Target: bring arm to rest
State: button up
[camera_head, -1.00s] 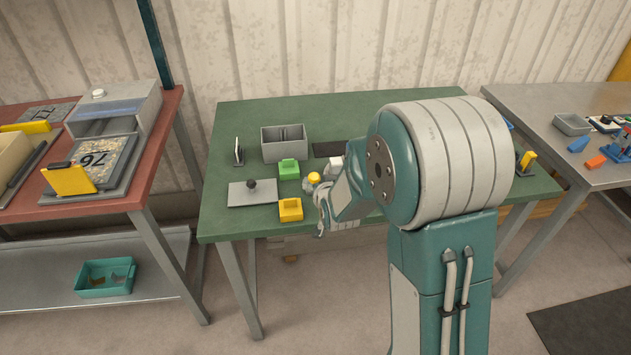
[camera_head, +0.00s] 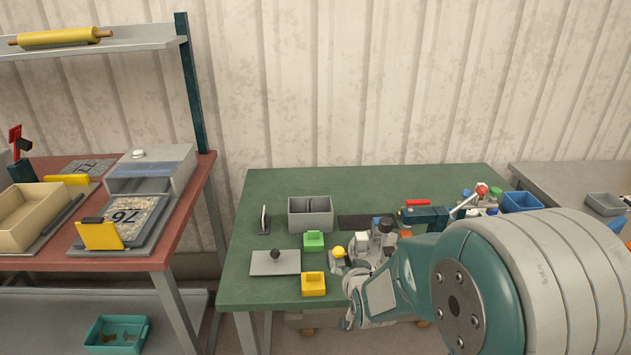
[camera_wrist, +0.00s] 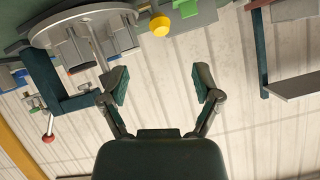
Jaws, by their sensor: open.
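My gripper (camera_wrist: 160,88) is open and empty in the wrist view, its two fingers spread apart with the pale wall behind them. In the head view my arm reaches over the front right part of the green table (camera_head: 262,195), and the gripper end is low at the table's front edge, partly hidden by my own arm. The panel bender (camera_head: 425,215), with a teal body and a red-knobbed lever (camera_head: 481,189), stands at the table's right half. Its round grey base (camera_wrist: 75,22) shows upside down at the top left of the wrist view.
A grey bin (camera_head: 310,221), green block (camera_head: 314,241), yellow block (camera_head: 313,284), yellow knob (camera_head: 338,252) and grey plate with a black knob (camera_head: 276,262) lie on the table. A blue bin (camera_head: 521,202) is at the right. A red-topped bench (camera_head: 150,262) stands left, a metal table (camera_head: 560,178) right.

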jog(key=s+d+r+n+g, duration=0.1)
jog(key=s+r+g, duration=0.2)
jog(key=s, duration=1)
jog(key=s+d+r+n+g, duration=0.1)
jog(key=s+r+n+g, duration=0.1)
jog(key=s+r, duration=0.8)
jog(key=s+g, duration=0.1)
jog(key=s, duration=0.3)
jog(key=shift+d+g, duration=0.15)
jog(key=shift+g, duration=0.15)
